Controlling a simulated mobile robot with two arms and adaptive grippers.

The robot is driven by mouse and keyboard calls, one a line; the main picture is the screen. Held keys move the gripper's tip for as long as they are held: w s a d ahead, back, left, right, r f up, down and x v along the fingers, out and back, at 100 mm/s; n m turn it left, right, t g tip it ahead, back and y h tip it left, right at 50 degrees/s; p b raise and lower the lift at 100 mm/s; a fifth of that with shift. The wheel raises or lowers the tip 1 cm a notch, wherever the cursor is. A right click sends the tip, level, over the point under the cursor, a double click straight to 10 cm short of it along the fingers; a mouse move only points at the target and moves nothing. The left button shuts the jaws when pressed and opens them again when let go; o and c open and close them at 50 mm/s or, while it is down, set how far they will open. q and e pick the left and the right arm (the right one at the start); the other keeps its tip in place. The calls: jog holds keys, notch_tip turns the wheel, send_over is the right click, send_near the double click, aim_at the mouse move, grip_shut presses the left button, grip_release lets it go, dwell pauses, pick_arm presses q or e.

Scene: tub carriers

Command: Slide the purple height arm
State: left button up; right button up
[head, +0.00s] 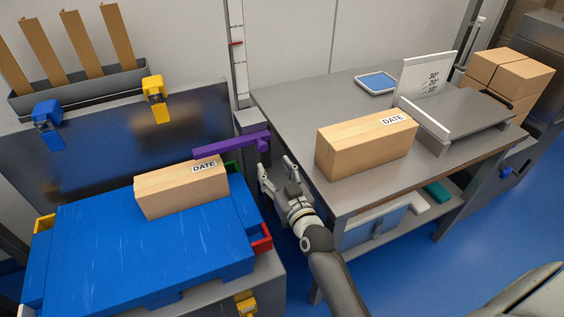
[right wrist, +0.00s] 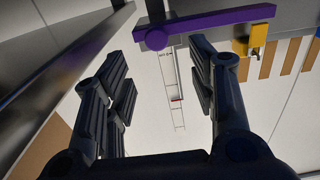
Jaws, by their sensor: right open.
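The purple height arm (head: 222,146) reaches left from the upright measuring post (head: 238,55), just above a cardboard box marked DATE (head: 180,190). A round purple knob (right wrist: 157,39) shows under the purple arm (right wrist: 220,20) in the right wrist view. My right gripper (head: 275,164) is open and empty, just right of and below the arm's post end in the head view. In the wrist view, the knob lies ahead between the spread fingers (right wrist: 158,68); I see no contact. My left gripper is out of view.
The box rests on a blue platform (head: 90,245). To the right, a grey table (head: 285,100) carries another DATE box (head: 365,145), a tablet (head: 376,83) and a white angled stand (head: 425,75). Its near left corner is close to my right arm. Yellow (head: 154,95) and blue (head: 46,122) clamps sit at left.

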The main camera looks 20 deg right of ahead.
aim_at(263, 149)
jog(key=w+b, duration=0.1)
jog(key=w, duration=0.8)
jog(key=shift+w+d+f, duration=0.1)
jog(key=shift+w, duration=0.2)
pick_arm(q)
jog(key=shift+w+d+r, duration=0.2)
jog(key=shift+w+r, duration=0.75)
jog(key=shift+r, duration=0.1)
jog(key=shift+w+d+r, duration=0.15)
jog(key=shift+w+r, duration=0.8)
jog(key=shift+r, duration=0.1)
pick_arm(e)
jog(key=shift+w, duration=0.6)
jog(key=shift+c, duration=0.2)
grip_shut()
